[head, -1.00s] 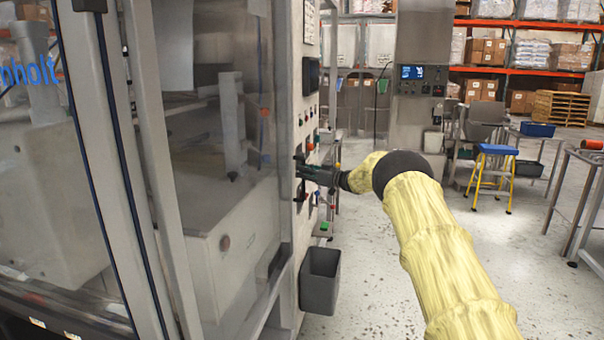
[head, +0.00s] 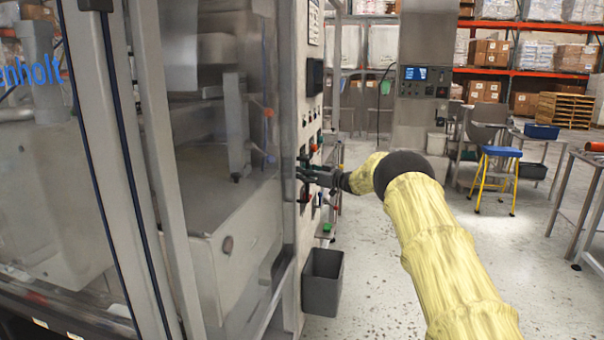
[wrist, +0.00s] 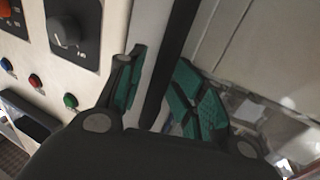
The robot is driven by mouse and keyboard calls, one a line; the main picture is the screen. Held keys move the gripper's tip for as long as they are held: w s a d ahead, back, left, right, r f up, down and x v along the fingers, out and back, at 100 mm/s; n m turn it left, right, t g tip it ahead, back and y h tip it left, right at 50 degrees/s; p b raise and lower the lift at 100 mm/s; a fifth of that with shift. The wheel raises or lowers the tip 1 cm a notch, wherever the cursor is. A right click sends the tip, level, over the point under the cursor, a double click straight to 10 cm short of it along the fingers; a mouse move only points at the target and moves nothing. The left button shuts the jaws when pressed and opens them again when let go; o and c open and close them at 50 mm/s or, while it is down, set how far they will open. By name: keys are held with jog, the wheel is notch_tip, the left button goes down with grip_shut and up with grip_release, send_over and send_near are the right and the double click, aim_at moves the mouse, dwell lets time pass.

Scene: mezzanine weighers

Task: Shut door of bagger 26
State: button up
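The bagger is the large grey machine at left in the head view. Its clear door panel (head: 215,150) shows a grey box-like interior behind it. My gripper (head: 304,174) is beside the panel's right edge, in front of the control panel (head: 311,80). In the wrist view my gripper (wrist: 160,92) is open, its green-padded fingers spread on both sides of a black strip (wrist: 170,60) along a pale edge. I cannot tell whether the left finger touches the edge. No number 26 is readable.
A grey bin (head: 322,282) hangs low on the machine below my gripper. The wrist view shows a black knob (wrist: 68,32) and coloured buttons close at left. A blue-topped yellow stool (head: 497,178) and tables stand at right. Floor between is clear.

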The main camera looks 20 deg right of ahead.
jog(key=shift+d, duration=0.1)
jog(key=v, duration=1.2)
jog(key=shift+f, duration=0.1)
